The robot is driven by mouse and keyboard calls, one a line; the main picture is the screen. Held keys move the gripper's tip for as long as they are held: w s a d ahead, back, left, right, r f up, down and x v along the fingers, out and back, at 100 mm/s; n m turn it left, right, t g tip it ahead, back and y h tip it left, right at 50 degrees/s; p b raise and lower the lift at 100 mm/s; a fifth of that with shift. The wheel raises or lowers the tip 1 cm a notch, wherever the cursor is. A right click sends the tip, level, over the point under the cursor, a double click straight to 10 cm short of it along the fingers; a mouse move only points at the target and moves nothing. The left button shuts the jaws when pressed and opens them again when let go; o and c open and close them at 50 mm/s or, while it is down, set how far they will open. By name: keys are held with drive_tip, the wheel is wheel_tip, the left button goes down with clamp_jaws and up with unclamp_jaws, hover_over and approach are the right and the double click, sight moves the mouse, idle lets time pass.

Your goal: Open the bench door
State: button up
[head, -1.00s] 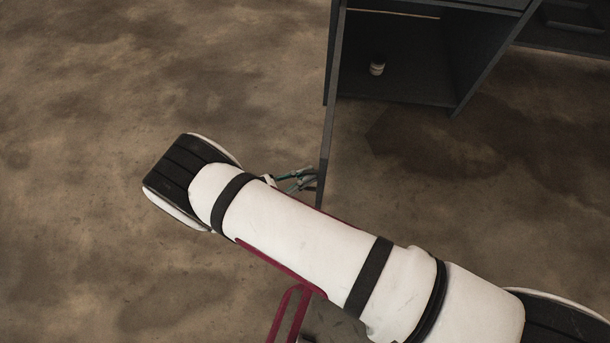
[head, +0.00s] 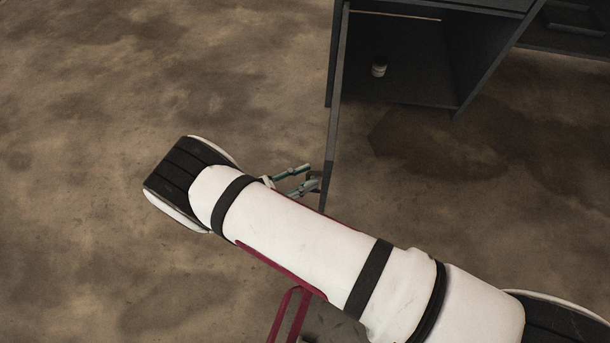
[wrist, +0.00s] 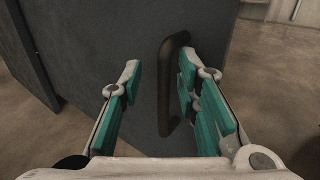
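The bench door (head: 333,130) stands swung wide open from the dark bench (head: 455,60), seen almost edge-on in the head view. Its flat grey face (wrist: 90,50) fills much of the wrist view. A dark bar handle (wrist: 170,85) stands upright on that face. My gripper (head: 312,176) is beside the door's free end. In the wrist view my gripper (wrist: 158,72) is open, its fingers apart with the handle between them, nearer the right finger. I cannot tell whether that finger touches the handle.
The cupboard inside is exposed, with a small can (head: 379,70) on its floor. My arm crosses the lower part of the head view. Brown stained floor (head: 150,70) is clear to the left of the door.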

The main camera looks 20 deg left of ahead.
drive_tip(key=v, duration=1.1)
drive_tip(key=shift+s+a, duration=0.2)
drive_tip(key=shift+s, duration=0.1)
